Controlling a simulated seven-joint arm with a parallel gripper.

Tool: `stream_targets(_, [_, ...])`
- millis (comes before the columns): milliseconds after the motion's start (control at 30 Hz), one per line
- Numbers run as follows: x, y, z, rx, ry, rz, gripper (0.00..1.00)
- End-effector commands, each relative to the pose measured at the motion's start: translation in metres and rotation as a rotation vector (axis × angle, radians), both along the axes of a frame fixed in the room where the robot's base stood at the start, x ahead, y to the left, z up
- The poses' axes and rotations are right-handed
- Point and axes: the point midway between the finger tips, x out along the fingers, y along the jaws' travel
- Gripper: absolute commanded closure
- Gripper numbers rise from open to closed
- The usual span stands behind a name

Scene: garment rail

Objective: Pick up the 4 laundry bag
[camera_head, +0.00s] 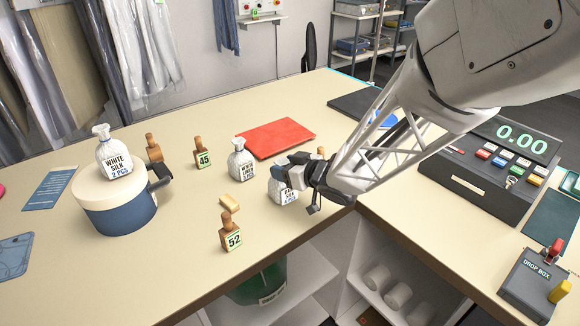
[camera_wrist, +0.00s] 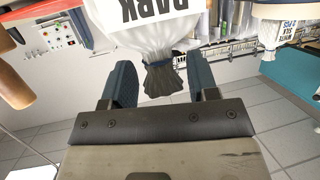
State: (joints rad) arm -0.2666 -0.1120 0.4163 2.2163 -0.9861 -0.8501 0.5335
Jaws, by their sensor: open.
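A white laundry bag (camera_head: 276,193) with a dark label stands on the counter near its front edge, partly covered by my gripper (camera_head: 288,172). Its count is too small to read surely. In the wrist view the same bag (camera_wrist: 150,38) shows upside down with the word DARK, and its gathered neck lies between the two fingers of my gripper (camera_wrist: 163,80). The fingers are open, one on each side of the neck, with gaps visible. A second white bag (camera_head: 240,165) stands to its left. A third bag (camera_head: 113,160), labelled WHITE SILK 2 PCS, sits on a round lidded pot.
Wooden tag stands 45 (camera_head: 202,155) and 52 (camera_head: 231,236) and a small wooden block (camera_head: 229,203) are left of my gripper. A red folder (camera_head: 280,137) lies behind. The cash register (camera_head: 490,165) and drop box (camera_head: 533,285) are at right. The counter's front edge is close.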

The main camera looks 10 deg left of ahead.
Motion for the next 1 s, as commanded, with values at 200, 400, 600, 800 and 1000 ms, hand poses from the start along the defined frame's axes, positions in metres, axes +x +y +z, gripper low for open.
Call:
stream_targets(200, [0.011, 0.018, -0.007, -0.001, 0.001, 0.001, 0.46])
stream_targets(400, [0.016, 0.024, -0.01, -0.001, 0.0, 0.0, 0.46])
stream_targets(600, [0.016, 0.024, -0.009, -0.001, -0.001, 0.0, 0.46])
stream_targets(800, [0.016, 0.024, -0.009, -0.001, -0.001, 0.0, 0.46])
stream_targets(1000, [0.016, 0.024, -0.009, -0.001, -0.001, 0.0, 0.58])
